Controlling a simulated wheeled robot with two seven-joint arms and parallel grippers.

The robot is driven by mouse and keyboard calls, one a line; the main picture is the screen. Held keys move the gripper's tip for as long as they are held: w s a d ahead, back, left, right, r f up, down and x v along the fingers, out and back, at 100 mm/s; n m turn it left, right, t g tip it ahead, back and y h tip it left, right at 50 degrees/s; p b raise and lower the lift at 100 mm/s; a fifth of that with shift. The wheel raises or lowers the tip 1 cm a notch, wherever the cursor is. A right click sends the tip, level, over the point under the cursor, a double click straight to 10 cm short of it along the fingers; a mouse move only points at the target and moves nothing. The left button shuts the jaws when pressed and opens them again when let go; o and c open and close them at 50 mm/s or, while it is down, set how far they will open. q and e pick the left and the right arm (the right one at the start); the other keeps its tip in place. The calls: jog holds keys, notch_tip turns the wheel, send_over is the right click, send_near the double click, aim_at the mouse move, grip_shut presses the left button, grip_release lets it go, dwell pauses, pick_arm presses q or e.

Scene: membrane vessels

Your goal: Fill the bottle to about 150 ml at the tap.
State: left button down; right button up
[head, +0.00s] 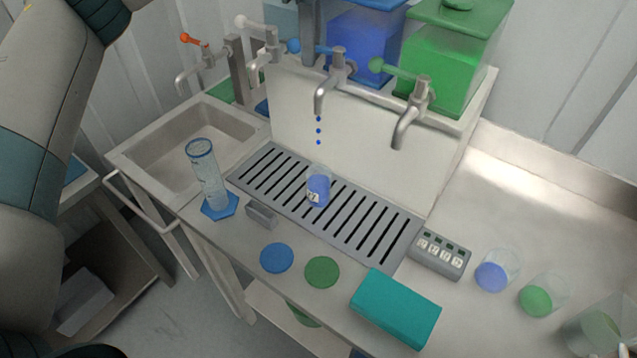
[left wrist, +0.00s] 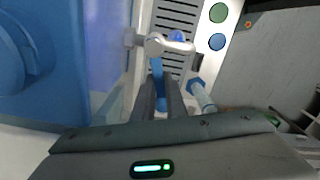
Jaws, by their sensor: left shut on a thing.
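The bottle (head: 318,190) stands upright on the slotted drain grate and holds blue liquid; its level marks are too small to read. Blue drops fall toward it from the spout of the blue-handled tap (head: 335,68). In the left wrist view the bottle (left wrist: 178,37) shows as a blue spot beyond that tap (left wrist: 155,44). My left gripper (left wrist: 162,94) is shut on the tap's blue lever (left wrist: 157,73), one finger on each side. In the head view, the gripper (head: 308,42) shows only as a narrow grey part behind the tap. My right gripper is not in view.
A sink (head: 165,140) lies at left, with a measuring cylinder (head: 207,172) by its edge. A green-handled tap (head: 412,108) is right of the blue one. Blue (head: 277,257) and green (head: 322,272) discs, a teal box (head: 395,308) and a labelled device (head: 440,256) lie in front.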

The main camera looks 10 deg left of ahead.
pick_arm(q)
jog(key=shift+w+d+m+p, duration=0.1)
jog(key=shift+w+m+p, duration=0.15)
jog(key=shift+m+p, duration=0.35)
jog(key=m, duration=0.1)
jog(key=w+m+p, duration=0.1)
jog(key=m, duration=0.1)
jog(key=shift+w+d, duration=0.15)
jog(key=shift+d, duration=0.05)
jog(key=c, duration=1.9)
grip_release()
jog(key=shift+c, duration=0.2)
jog(key=shift+o, duration=1)
jog(key=shift+w+d, duration=0.1)
jog(key=shift+w, duration=0.1)
jog(key=shift+s, duration=0.1)
